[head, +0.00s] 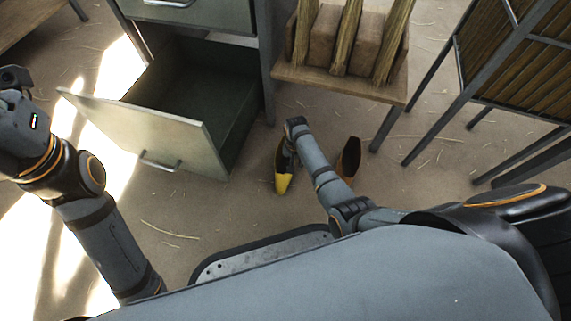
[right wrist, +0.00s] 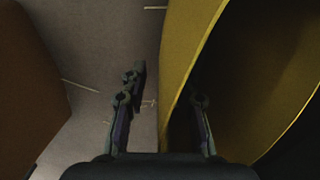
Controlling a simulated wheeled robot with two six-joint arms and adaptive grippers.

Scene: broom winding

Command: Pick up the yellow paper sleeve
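The yellow paper sleeve (head: 283,184) is low near the floor in the middle of the head view, partly covered by my right arm. In the right wrist view the yellow sleeve (right wrist: 190,60) fills the right side, with its dark hollow facing the camera. My right gripper (right wrist: 163,100) is open. Its left finger is outside the sleeve and its right finger shows against the dark hollow, with the sleeve's near wall between them. I cannot tell whether either finger touches it. My left arm is at the left edge of the head view; its fingers are out of frame.
An orange-brown sleeve (head: 350,155) stands right of the yellow one; a brown surface (right wrist: 25,80) shows at left in the wrist view. An open drawer (head: 150,135) juts out at left. A wooden rack (head: 340,82) with straw bundles and a metal-legged stand (head: 440,115) are behind.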

